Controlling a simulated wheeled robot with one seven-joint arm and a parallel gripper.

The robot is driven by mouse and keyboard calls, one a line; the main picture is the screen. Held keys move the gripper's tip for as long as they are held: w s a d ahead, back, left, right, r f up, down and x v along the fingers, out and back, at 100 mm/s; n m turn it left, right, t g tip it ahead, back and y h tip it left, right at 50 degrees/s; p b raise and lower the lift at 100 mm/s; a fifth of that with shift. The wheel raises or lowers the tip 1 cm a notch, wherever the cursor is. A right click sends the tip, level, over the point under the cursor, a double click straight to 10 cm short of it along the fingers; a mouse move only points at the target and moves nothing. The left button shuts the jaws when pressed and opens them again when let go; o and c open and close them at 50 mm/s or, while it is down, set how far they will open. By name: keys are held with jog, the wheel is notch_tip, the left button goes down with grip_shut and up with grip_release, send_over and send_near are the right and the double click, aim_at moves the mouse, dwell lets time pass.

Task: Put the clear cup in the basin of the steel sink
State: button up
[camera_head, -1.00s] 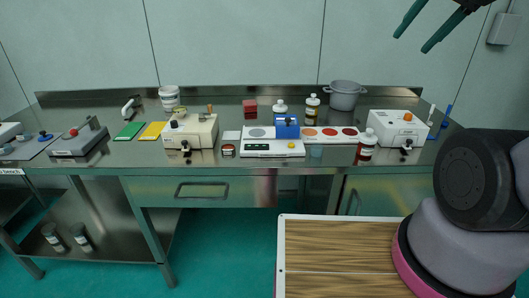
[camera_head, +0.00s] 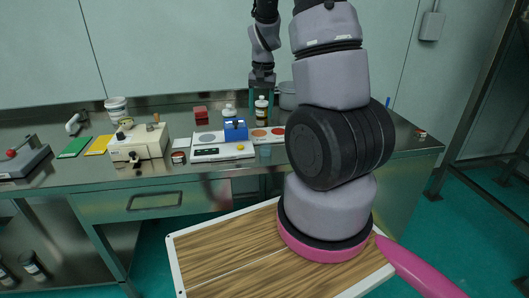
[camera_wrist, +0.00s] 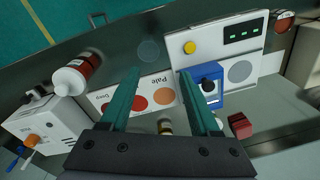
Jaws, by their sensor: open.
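The clear cup (camera_wrist: 149,50) shows in the wrist view as a faint, see-through round shape on the steel bench, seen from above. It stands beside the white panel with the yellow button, a little beyond my fingertips and apart from them. I cannot make the cup out clearly in the head view. My gripper (camera_head: 262,106) points down over the back part of the bench in the head view. Its two teal fingers are spread with nothing between them in the wrist view (camera_wrist: 160,74). The steel sink and its basin are not in view.
The colour chart (camera_wrist: 138,97), a brown bottle (camera_head: 261,110) and a red-brown bottle with a white cap (camera_wrist: 78,74) are close by. A grey pot (camera_head: 287,97) stands behind my arm.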

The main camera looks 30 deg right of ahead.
send_over(265, 146)
jog(key=s, duration=0.2)
jog(key=shift+g, duration=0.4)
jog(key=f, duration=0.9)
jog(key=shift+a, duration=0.3)
jog(key=shift+f, duration=3.2)
jog(key=shift+a, duration=0.1)
grip_shut()
